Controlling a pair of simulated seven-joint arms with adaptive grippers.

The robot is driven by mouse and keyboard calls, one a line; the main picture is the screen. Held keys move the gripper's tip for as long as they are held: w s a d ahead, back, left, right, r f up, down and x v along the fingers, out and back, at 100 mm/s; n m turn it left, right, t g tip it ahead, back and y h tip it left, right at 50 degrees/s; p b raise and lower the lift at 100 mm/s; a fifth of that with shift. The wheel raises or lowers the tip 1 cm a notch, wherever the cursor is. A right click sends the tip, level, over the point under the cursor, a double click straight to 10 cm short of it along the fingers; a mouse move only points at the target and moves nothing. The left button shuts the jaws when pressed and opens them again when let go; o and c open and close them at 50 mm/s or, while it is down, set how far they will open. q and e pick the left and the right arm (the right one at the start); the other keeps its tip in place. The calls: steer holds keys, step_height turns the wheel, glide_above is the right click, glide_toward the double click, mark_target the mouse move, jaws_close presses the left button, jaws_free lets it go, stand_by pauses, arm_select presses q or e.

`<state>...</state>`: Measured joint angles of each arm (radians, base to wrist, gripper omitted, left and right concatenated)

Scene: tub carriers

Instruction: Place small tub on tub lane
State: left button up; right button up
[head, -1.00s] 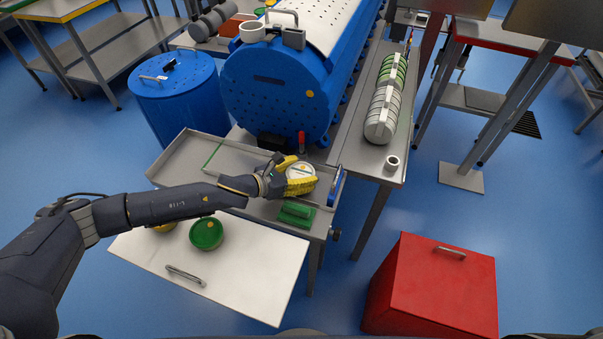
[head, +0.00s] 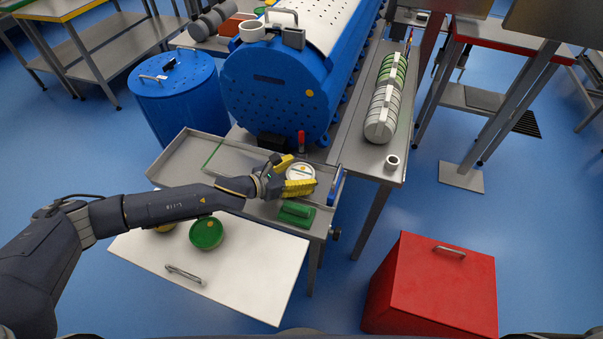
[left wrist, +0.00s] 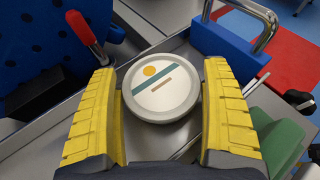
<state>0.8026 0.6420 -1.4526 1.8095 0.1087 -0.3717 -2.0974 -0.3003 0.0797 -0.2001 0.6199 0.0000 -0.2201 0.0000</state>
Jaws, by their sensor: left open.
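A small round tub (head: 300,172) with a white lid sits on the steel tray under the blue drum. Its lid shows an orange dot and a green stripe in the left wrist view (left wrist: 160,85). My left gripper (head: 297,174) is open, with its yellow fingers on either side of the tub. In the left wrist view, gaps show between the tub and both fingers (left wrist: 160,72). A thin green line (head: 213,154) crosses the tray at the left; I cannot tell which part is the tub lane. My right gripper is not in view.
A green block (head: 297,213) and a blue handle (head: 336,187) are close to the gripper. A red-handled lever (head: 301,141) stands behind it. A green round tub (head: 206,233) rests on the white panel (head: 235,270) in front. The tray's left part is clear.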

mark_target(300, 174)
arm_select(q)
steer(key=shift+v, duration=2.4)
